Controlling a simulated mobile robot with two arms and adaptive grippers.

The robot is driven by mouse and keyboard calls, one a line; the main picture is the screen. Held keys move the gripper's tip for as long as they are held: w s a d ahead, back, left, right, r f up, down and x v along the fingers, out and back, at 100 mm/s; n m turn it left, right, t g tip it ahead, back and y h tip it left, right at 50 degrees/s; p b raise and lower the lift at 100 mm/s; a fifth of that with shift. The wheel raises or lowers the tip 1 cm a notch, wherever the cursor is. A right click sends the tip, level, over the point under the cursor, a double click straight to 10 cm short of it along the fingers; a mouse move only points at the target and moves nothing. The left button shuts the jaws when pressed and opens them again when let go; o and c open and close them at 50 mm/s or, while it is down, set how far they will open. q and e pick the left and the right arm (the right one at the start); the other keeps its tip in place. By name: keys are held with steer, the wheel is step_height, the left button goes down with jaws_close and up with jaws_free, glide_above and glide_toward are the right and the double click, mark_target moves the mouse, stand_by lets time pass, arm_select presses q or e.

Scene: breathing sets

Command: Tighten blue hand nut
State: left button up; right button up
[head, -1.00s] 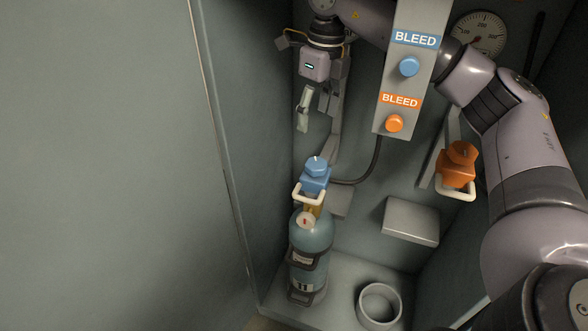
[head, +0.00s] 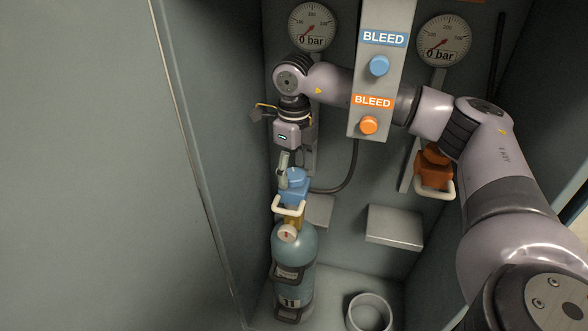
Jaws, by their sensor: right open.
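The blue hand nut (head: 297,177) sits on the blue valve block on top of the cylinder (head: 295,245), which stands upright. My right gripper (head: 286,170) hangs over the nut, pointing down and open. One pale finger shows at the nut's left side and overlaps it in the head view; the other finger is not clearly seen. I cannot tell whether the finger touches the nut. My left gripper is not in view.
A white loop handle (head: 288,209) is below the nut. A panel with blue (head: 379,66) and orange (head: 369,125) bleed knobs hangs beside my arm. An orange nut block (head: 434,168) is at right. An empty ring holder (head: 369,312) and a grey ledge (head: 394,226) are lower right.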

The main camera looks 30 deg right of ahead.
steer(key=shift+c, duration=0.3)
steer(key=c, duration=1.1)
